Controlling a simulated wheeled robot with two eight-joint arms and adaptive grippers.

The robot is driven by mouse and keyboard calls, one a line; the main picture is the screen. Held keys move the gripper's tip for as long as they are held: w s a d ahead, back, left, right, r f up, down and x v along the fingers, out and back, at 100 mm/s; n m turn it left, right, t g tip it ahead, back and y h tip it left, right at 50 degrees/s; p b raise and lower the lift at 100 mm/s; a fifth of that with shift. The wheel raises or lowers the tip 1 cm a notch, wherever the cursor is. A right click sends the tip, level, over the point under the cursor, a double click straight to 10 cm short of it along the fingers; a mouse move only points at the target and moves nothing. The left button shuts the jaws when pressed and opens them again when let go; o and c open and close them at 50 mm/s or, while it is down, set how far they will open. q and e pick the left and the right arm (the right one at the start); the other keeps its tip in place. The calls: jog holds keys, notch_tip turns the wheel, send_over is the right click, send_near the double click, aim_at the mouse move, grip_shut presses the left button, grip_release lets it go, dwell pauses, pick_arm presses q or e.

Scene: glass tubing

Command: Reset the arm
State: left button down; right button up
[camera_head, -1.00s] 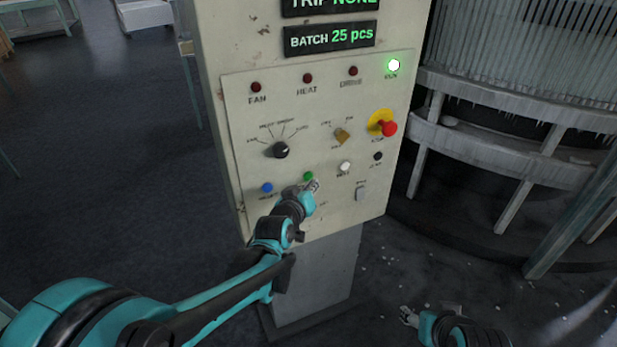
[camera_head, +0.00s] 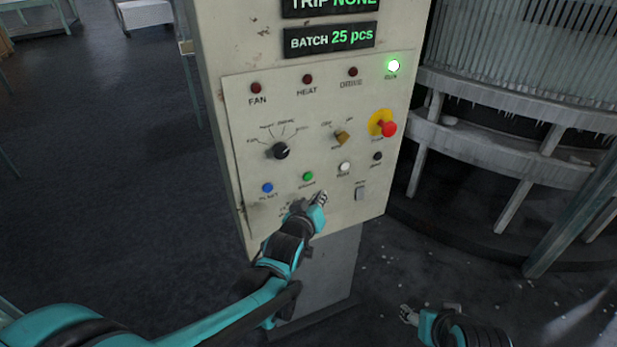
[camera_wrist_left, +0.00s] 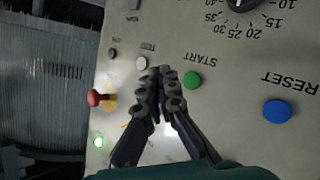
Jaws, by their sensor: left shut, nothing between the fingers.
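My left gripper (camera_head: 320,199) is shut and empty in front of the lower part of the control panel (camera_head: 235,130), below the green button (camera_head: 308,176). The left wrist view shows its two fingers (camera_wrist_left: 162,78) together at the tips, between the white button (camera_wrist_left: 142,63) and the green START button (camera_wrist_left: 192,80). I cannot tell whether the fingertips touch the panel. The blue RESET button (camera_wrist_left: 277,111) is to the right there and is clear of the fingers. My right gripper (camera_head: 408,314) shows small at the bottom right of the head view, and its jaws are too small to judge.
The panel has a black selector knob (camera_head: 281,151), a brass key switch (camera_head: 341,137) and a red stop button (camera_head: 389,129). The RUN lamp (camera_head: 393,66) glows green. A display (camera_head: 332,39) reads BATCH 25 pcs. Ribbed machinery (camera_head: 520,50) stands at the right; dark floor is open at the left.

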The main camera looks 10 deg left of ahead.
dwell(0.6)
pick_arm(q)
jog(key=s+a+f+m+g, duration=0.1)
jog(key=s+a+f+g, duration=0.1)
jog(key=s, duration=0.6)
jog(key=s+a+f+m+g+y, duration=0.1)
jog(key=s+a+g, duration=0.2)
jog(key=s, duration=0.5)
jog(key=s+a+f+m+g+y, duration=0.1)
jog(key=s+a, duration=0.3)
jog(key=s, duration=0.5)
jog(key=shift+a+f+m+g, duration=0.3)
jog(key=shift+f+g, duration=0.4)
jog(key=shift+f, duration=0.15)
